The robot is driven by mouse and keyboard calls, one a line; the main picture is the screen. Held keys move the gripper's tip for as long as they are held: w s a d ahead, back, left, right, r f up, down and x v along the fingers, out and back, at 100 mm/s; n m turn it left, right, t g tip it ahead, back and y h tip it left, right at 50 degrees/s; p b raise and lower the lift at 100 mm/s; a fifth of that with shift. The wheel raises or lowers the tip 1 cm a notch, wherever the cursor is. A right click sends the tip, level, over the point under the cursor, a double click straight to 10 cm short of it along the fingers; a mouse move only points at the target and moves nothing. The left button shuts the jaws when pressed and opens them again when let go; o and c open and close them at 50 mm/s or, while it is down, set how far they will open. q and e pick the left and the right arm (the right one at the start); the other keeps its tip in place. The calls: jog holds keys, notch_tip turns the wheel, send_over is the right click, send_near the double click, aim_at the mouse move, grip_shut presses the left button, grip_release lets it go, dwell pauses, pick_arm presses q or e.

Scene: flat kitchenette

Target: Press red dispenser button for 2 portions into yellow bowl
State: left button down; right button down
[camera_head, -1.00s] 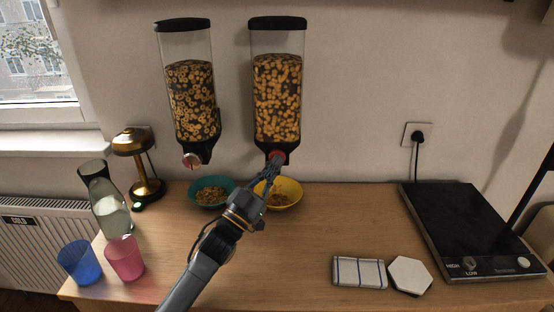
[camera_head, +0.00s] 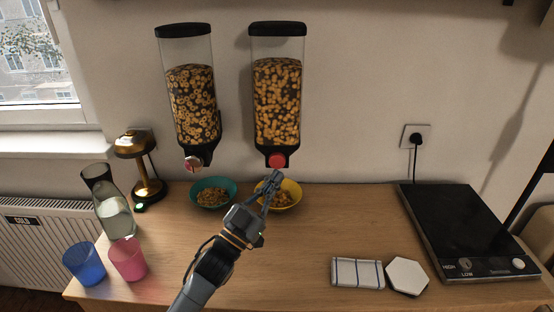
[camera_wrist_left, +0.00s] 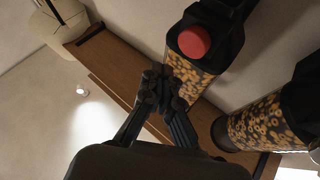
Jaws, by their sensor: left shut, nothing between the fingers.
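The right-hand cereal dispenser (camera_head: 277,100) hangs on the wall, full of loops, with a red button (camera_head: 277,160) at its base. The red button also shows in the wrist view (camera_wrist_left: 194,41), uncovered. The yellow bowl (camera_head: 292,200) stands on the counter below it, with some cereal in it; the gripper hides part of its left side. My left gripper (camera_head: 274,178) is shut and empty, its tips just below and in front of the red button, apart from it. Its closed fingers show in the wrist view (camera_wrist_left: 161,88). My right gripper is not in view.
A second dispenser (camera_head: 192,105) hangs to the left above a teal bowl (camera_head: 229,186) holding cereal. A lamp (camera_head: 136,146), a carafe (camera_head: 113,215), a blue cup (camera_head: 84,264) and a pink cup (camera_head: 128,260) stand at left. A hotplate (camera_head: 465,225) is at right.

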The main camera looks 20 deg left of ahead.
pick_arm(q)
jog(key=shift+s+d, duration=0.15)
jog(key=shift+s, duration=0.35)
jog(key=shift+s+d, duration=0.15)
jog(key=shift+s, duration=0.35)
